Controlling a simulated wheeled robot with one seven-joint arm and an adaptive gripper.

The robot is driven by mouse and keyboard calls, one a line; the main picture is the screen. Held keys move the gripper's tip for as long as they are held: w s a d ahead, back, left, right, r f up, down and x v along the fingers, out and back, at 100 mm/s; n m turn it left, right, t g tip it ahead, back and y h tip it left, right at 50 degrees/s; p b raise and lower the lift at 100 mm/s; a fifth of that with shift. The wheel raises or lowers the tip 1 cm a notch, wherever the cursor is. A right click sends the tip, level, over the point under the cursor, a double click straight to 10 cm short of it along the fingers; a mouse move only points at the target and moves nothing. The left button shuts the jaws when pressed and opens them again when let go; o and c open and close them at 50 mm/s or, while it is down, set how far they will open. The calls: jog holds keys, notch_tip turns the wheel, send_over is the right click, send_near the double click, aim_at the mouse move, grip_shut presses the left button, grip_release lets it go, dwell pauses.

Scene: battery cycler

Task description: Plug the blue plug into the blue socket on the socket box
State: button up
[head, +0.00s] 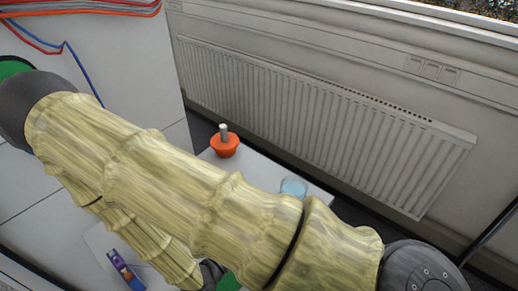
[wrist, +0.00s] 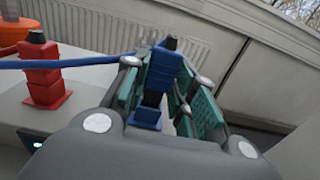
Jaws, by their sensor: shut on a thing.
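My gripper (wrist: 170,85) is shut on the blue plug (wrist: 158,75) in the wrist view. The plug stands between the teal finger pads, with its black tip pointing up in the picture. A blue cable (wrist: 80,62) runs from near the plug to the left edge. In the head view my arm hides the gripper and the plug. A small blue, purple and orange object (head: 124,270) lies at the lower left there; I cannot tell whether it is the socket box. No blue socket can be made out.
A red plug (wrist: 42,75) stands left of my gripper on a white surface. An orange pot (head: 224,145) with a grey peg and a glass of light blue liquid (head: 293,188) stand on the white table (head: 258,177). A radiator (head: 320,120) lines the wall behind.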

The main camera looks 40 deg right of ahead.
jog(key=shift+f+b, duration=0.8)
jog(key=shift+f, duration=0.35)
dwell(2.2)
jog(key=o, duration=1)
jog(key=shift+o, duration=0.5)
jog(key=shift+a+f, duration=0.1)
jog(key=shift+s+f, duration=0.1)
jog(key=a, duration=0.4)
jog(key=s+a, duration=0.1)
jog(key=a, duration=0.6)
jog(key=shift+s+a+r, duration=0.15)
jog(key=shift+a+r, duration=0.2)
